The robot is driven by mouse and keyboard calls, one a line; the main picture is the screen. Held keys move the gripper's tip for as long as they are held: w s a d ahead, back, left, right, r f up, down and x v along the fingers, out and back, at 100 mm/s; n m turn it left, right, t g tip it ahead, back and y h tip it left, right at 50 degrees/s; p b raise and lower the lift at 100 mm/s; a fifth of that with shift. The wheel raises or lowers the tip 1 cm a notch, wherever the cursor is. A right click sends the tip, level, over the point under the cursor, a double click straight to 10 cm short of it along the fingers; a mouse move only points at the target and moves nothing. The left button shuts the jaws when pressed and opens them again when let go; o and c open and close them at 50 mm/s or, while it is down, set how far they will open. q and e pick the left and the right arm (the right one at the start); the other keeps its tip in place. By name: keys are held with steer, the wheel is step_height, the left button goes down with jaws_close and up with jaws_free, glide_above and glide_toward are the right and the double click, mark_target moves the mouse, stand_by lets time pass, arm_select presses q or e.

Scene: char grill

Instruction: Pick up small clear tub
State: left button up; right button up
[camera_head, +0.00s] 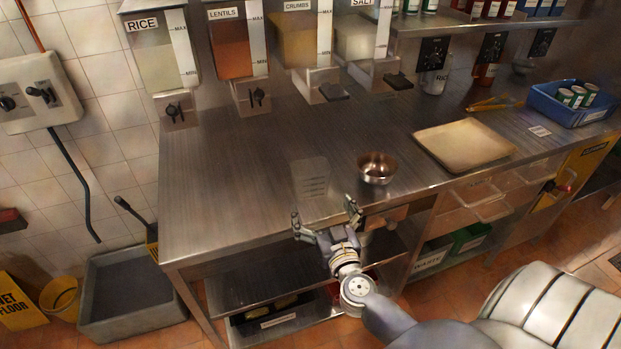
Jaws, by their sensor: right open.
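A see-through upright shape with faint lines across it, which looks like the small clear tub (311,178), stands on the steel counter near its front edge. Its outline is faint against the steel. My right gripper (325,214) is open and empty, at the counter's front edge, just below the tub in the picture. Its two fingers are spread wide. I cannot tell whether either finger touches the counter. My left gripper is not in view.
A steel bowl (377,168) stands right of the tub. A beige tray (463,144) and a blue crate (570,104) with cans lie farther right. Dispensers, including one marked lentils (232,45), hang above the back. The counter's left part (220,190) is clear.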

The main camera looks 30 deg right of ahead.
glide_toward(308, 172)
steer(key=shift+w+d+r, duration=0.15)
steer(key=shift+w+r, duration=0.25)
steer(key=shift+w, duration=0.15)
steer(key=shift+f+b+x, duration=0.15)
steer(key=shift+b+x, duration=0.05)
steer(key=shift+x, duration=1.35)
steer(key=shift+f+b+x, duration=0.2)
steer(key=shift+x, duration=1.4)
steer(key=shift+s, duration=0.15)
steer(key=c, duration=1.1)
